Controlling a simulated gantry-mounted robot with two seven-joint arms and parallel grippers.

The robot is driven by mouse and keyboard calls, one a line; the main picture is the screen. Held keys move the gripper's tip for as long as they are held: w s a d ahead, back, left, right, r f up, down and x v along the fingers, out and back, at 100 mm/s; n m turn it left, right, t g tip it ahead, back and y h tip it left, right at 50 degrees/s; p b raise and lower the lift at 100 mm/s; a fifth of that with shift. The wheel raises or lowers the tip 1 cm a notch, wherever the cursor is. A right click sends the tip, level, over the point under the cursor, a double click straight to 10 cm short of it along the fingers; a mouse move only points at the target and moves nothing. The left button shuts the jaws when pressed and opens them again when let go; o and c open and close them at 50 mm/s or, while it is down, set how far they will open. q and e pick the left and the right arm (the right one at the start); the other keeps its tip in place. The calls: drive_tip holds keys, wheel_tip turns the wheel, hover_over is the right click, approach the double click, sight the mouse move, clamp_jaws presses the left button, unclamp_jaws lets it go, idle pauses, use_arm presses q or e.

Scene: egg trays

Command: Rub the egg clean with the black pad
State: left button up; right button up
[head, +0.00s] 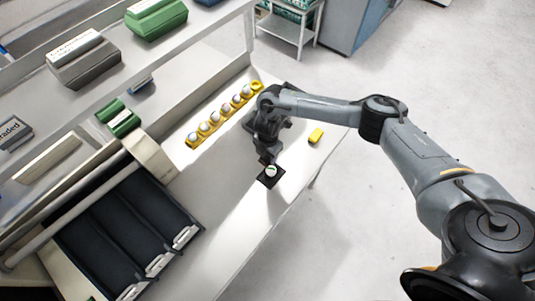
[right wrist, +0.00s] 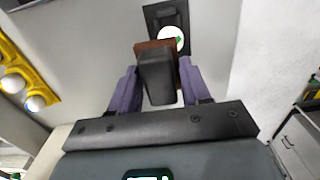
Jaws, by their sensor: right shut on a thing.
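The egg (head: 271,170) is white with a green mark and sits on a dark square holder (head: 270,180) near the front edge of the table. In the right wrist view the egg (right wrist: 171,38) is partly covered by the pad. My right gripper (head: 267,158) is just above the egg. In the right wrist view its purple fingers (right wrist: 158,90) are shut on a black pad (right wrist: 157,80) with a brown edge. The pad overlaps the egg's near side there; I cannot tell whether they touch. My left gripper is not in view.
A yellow tray (head: 188,144) holds a row of several eggs behind the holder. A yellow block (head: 316,135) lies to the right. Dark lanes (head: 120,235) fill the left. The white table (head: 225,215) is clear left of the holder.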

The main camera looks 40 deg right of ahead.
drive_tip(key=shift+r+p, duration=0.8)
drive_tip(key=shift+r, duration=0.3)
